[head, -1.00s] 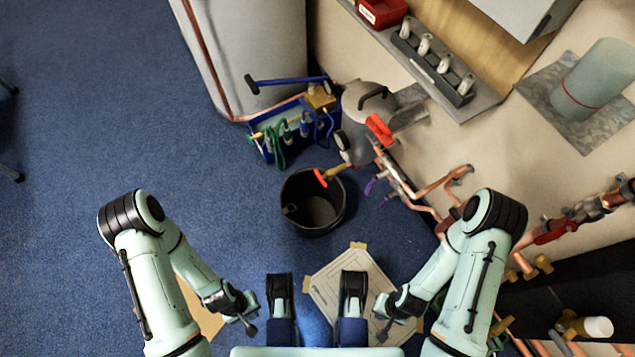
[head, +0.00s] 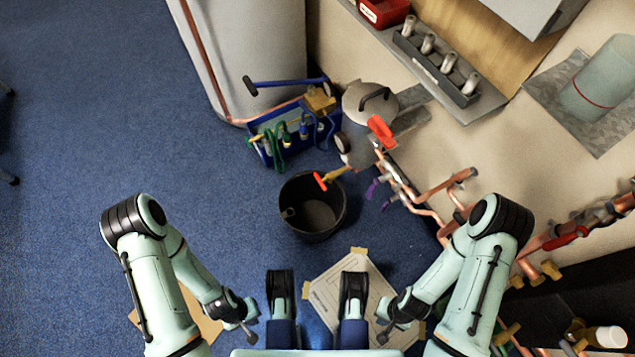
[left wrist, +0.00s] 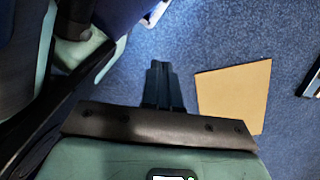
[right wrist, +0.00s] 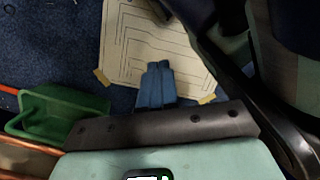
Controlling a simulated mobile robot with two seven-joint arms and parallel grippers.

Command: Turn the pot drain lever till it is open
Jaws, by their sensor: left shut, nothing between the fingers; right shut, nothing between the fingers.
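The pot (head: 370,103) is a grey vessel with a lid and black handle, in the upper middle of the head view. A brass drain valve (head: 336,173) sticks out from it, with a small red lever (head: 320,181) at its end, over a black bucket (head: 318,213). A larger red handle (head: 381,131) sits beside the pot. My left gripper (head: 250,333) is shut and empty, low and far from the lever; its fingers also show in the left wrist view (left wrist: 160,72). My right gripper (head: 383,333) is likewise shut and empty, seen also in the right wrist view (right wrist: 157,72).
A blue tool tote (head: 290,135) stands left of the pot. Copper pipes (head: 425,205) run along the wall at right. A taped drawing sheet (head: 335,290) and a cardboard piece (left wrist: 235,95) lie on the floor. A green bin (right wrist: 60,112) is at right. Blue floor at left is open.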

